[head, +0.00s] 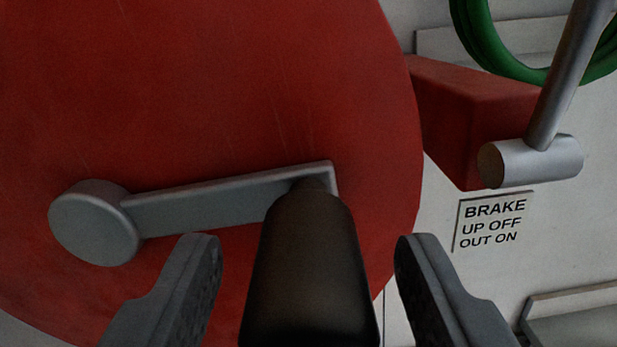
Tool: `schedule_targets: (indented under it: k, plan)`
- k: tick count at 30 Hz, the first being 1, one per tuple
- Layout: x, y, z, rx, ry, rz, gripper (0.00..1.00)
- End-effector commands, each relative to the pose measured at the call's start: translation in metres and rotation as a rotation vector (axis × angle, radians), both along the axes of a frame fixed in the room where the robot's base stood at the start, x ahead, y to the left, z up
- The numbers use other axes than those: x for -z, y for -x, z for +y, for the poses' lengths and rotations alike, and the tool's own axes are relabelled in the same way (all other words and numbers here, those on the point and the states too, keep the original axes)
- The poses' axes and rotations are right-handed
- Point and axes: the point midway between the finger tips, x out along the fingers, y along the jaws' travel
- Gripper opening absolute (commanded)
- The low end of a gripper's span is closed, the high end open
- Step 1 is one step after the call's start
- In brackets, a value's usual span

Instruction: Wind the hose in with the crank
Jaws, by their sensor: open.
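The red reel disc (200,90) fills the left and middle of the head view. A grey crank arm (215,205) runs from a round grey hub (93,223) at the left to its outer end at the right. A dark brown crank handle (310,265) sticks out from that end towards me. My gripper (308,250) is open, with one finger on each side of the handle and a visible gap on both sides. No hose is seen on the visible face of the reel.
At the right is a red block (470,115) with a grey brake lever (565,75) pointing up. A sign (492,221) below reads "BRAKE UP OFF OUT ON". A green hose loop (490,40) hangs at the top right. A grey ledge (580,315) is at the lower right.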

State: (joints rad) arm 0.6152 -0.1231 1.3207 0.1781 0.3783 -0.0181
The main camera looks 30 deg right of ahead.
Motion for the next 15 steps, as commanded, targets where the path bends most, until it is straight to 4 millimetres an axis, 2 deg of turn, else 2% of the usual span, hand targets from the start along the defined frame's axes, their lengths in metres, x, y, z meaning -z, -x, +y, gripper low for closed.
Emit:
schedule_targets:
  k: [6,15]
  plan:
    - [0.0,-0.018,-0.011,0.0,0.0,0.0,0.52]
    - [0.0,-0.023,-0.014,0.0,0.0,0.0,0.52]
